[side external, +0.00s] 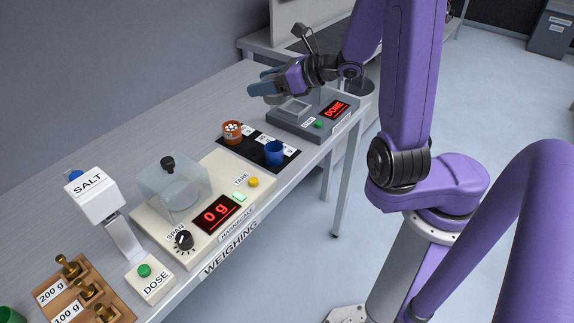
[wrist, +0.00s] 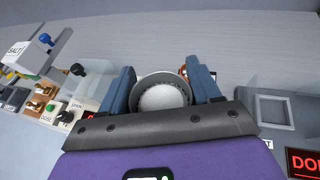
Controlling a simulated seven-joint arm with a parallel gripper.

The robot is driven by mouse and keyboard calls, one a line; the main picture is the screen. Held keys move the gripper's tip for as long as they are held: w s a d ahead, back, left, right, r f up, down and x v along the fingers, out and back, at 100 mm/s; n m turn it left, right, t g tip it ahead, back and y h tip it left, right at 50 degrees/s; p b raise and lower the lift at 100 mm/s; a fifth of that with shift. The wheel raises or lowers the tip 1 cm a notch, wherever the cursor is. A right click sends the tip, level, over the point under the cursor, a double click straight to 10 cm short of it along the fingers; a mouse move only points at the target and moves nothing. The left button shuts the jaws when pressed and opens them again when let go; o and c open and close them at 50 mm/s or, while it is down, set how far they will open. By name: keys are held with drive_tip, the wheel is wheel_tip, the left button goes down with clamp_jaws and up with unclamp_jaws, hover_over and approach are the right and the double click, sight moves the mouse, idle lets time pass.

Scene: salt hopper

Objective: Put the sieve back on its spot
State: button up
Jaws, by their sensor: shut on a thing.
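My gripper (side external: 265,88) is shut on the sieve (wrist: 162,94), a round dark-rimmed piece with a pale centre, which lies between the two blue fingers in the wrist view. In the side view the fingers hide most or all of it. The gripper is in the air above the bench, close to the grey machine (side external: 284,122) whose red display reads DONE. A black mat (side external: 254,147) with white labels lies in front and to the left of that machine; I cannot read the labels or tell which place is the sieve's.
An orange pot (side external: 232,133) with white contents and a blue cup (side external: 274,153) stand on the mat. The scale (side external: 216,215) with a clear cover reads 0 g. The salt hopper (side external: 95,194) and brass weights (side external: 69,267) are at the left. The bench's back strip is clear.

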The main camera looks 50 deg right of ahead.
sight(281, 101)
drive_tip(key=s+f+n+y, duration=0.1)
drive_tip(key=s+f, duration=0.1)
drive_tip(key=s+f+n+y, duration=0.1)
drive_tip(key=s+f, duration=0.1)
drive_tip(key=shift+d+f+n+g+y, duration=0.2)
drive_tip(key=shift+n+g+y, duration=0.1)
drive_tip(key=shift+y, duration=0.1)
drive_tip(key=shift+n+y, duration=0.3)
drive_tip(key=shift+y, duration=0.1)
drive_tip(key=w+f, duration=1.2)
drive_tip(key=w, duration=0.1)
drive_tip(key=shift+w+f, duration=0.1)
drive_tip(key=shift+f, duration=0.55)
drive_tip(key=shift+f, duration=0.35)
